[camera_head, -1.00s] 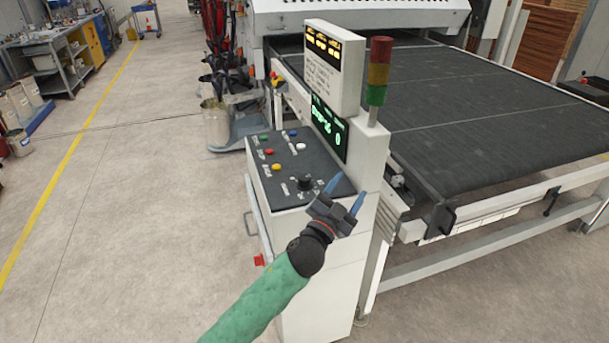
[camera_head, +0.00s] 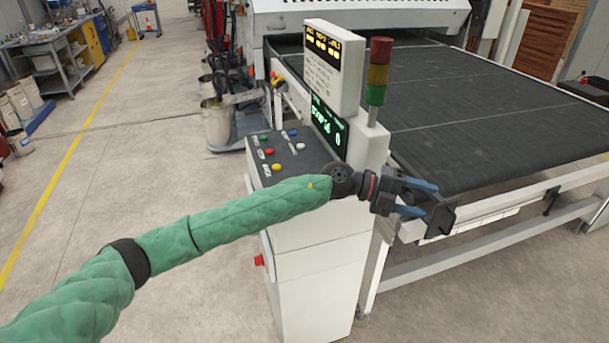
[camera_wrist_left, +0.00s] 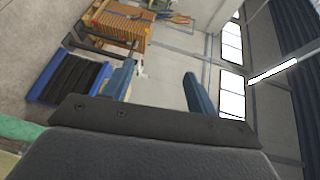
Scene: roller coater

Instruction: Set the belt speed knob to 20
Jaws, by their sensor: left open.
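The control panel (camera_head: 262,180) is on a white console. Its belt speed knob, black in the earlier head view, is now hidden behind my left arm. Colored buttons show on the panel, with a yellow one (camera_head: 277,167) closest to the arm. The green display (camera_head: 328,125) above the panel reads a 0 at its right end. My left gripper (camera_head: 430,199) is open and empty, to the right of the console, in front of the conveyor's near edge. The left wrist view shows its two blue fingers (camera_wrist_left: 160,85) apart with nothing between them. My right gripper is not in view.
The dark conveyor belt (camera_head: 480,105) fills the right side. A signal tower (camera_head: 379,70) rises from the console. A black bracket (camera_head: 441,218) on the conveyor frame is very close to my left gripper. The floor on the left is open.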

